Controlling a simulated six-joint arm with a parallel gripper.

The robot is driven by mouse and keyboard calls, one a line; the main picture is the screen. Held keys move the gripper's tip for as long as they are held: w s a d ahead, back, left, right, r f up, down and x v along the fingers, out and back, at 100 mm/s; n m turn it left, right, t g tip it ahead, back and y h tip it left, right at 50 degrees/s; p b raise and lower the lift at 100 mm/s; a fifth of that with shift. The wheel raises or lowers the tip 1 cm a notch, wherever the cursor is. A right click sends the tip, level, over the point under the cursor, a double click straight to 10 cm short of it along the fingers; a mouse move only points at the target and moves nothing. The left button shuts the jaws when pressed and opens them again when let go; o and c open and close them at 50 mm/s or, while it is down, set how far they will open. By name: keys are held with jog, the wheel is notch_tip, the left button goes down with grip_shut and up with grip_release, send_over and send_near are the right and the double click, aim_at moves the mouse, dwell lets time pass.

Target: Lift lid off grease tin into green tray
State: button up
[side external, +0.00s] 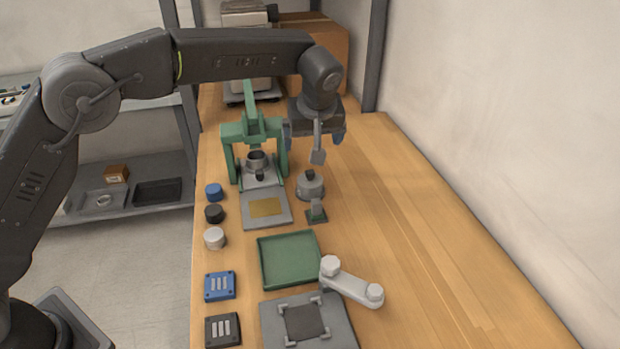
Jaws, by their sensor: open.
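A round grey tin (311,190) with a dark knob (310,175) on top stands on the wooden bench, right of the green press. It looks like the lidded grease tin, though the seam between lid and tin is too small to make out. The green tray (289,261) lies nearer the camera, flat and empty. My gripper (316,150) points down above and slightly behind the tin in the picture. It is open and holds nothing; a gap shows between it and the knob.
A pale grey arm-shaped part (350,282) lies right of the tray. Several caps and blocks line the left edge. The bench's right side (430,240) is clear.

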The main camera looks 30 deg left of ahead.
send_near(310, 171)
jog(key=x, duration=0.4)
jog(key=shift+s+d+f, duration=0.15)
jog(key=shift+s+f, duration=0.05)
jog(key=shift+f, duration=0.25)
jog(key=shift+w+a+x, duration=0.1)
jog(key=shift+x, duration=1.25)
jog(key=shift+w+a+x, duration=0.1)
jog(key=shift+w+x, duration=0.05)
jog(key=shift+x, duration=1.2)
jog(key=shift+r, duration=0.1)
jog(key=c, duration=1)
